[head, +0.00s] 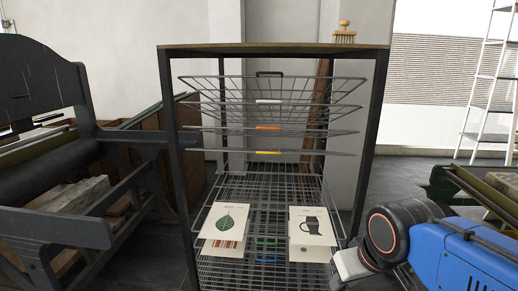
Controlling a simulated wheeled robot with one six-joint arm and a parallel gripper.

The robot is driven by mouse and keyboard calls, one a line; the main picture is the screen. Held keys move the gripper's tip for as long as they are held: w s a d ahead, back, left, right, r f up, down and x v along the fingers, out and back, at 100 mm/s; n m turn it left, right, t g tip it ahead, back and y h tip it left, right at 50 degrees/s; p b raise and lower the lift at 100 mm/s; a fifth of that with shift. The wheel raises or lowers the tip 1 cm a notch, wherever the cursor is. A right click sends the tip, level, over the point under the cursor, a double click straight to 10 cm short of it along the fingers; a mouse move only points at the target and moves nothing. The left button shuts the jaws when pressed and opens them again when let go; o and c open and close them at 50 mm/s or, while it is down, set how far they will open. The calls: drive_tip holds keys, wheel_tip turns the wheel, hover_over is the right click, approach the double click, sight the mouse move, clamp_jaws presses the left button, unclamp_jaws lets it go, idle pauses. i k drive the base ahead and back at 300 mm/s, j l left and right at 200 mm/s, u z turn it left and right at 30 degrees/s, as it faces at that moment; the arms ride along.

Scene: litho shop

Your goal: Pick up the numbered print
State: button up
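Two cream prints lie side by side on a wire shelf of the drying rack (372,120). The left print (245,228) shows a green leaf. The right print (327,238) shows a dark jug-like or animal-like shape. Each has small marks along its top edge, too small to read, so I cannot tell which one is numbered. Parts of other sheets show just below them, one with reddish stripes (222,247) and one with a dark dot (310,254). My blue and black arm reaches in at the lower right, beside the rack.
Several empty wire shelves with coloured tabs sit above the prints, tilted up. A dark press (50,170) stands close on the left. A white ladder shelf (490,90) is at the back right.

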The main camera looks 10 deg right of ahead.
sight(309, 226)
drive_tip(key=i+l, duration=0.1)
drive_tip(key=i, duration=0.35)
drive_tip(key=i+l+z, duration=0.1)
drive_tip(key=i, duration=0.4)
